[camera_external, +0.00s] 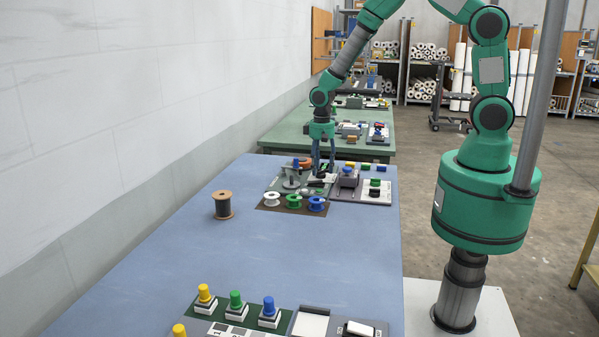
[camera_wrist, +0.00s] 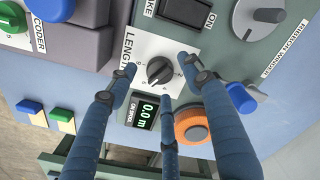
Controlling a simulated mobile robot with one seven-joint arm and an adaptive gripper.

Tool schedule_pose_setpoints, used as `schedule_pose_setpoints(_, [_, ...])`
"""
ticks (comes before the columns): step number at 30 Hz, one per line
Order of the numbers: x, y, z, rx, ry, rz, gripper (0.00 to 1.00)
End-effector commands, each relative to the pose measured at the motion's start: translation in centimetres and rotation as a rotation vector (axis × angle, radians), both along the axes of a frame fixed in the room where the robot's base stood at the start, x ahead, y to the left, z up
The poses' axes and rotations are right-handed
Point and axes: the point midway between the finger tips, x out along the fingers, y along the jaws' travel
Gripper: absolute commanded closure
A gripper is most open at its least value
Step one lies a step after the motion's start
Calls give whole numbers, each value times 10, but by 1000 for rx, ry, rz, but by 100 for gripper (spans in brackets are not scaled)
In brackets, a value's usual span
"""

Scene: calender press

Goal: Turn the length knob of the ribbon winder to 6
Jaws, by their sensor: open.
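The ribbon winder (camera_wrist: 222,62) is a grey-green panel with a "RIBBON WINDER" label at its right. Its length knob (camera_wrist: 159,71) is a small dark round knob on a white plate marked "LENGTH", partly covered by my fingers. I cannot read the knob's setting. A small display (camera_wrist: 144,113) beside it reads 0.0 m. My gripper (camera_wrist: 160,82) is open, its blue-grey fingers spread around the knob, with gaps to it visible. In the external view my gripper (camera_external: 323,170) points down over the winder (camera_external: 290,184) at the table's far end.
An orange ringed knob (camera_wrist: 191,125), a grey dial (camera_wrist: 262,16) and a blue part (camera_wrist: 240,98) sit close by. White, green and blue spools (camera_external: 293,201) stand before the winder. A dark spool (camera_external: 222,205) stands left. The blue table's (camera_external: 290,255) middle is clear.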

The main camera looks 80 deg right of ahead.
Motion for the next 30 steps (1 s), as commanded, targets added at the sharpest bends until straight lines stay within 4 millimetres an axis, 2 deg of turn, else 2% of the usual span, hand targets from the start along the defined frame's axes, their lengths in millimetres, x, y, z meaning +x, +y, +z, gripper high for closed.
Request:
schedule_pose_setpoints(18, [1, 0, 92, -1, -4, 0, 50])
schedule_pose_setpoints(24, [0, 0, 105, 0, -1, 0, 50])
schedule_pose_setpoints(30, [0, 0, 107, -1, -1, 0, 50])
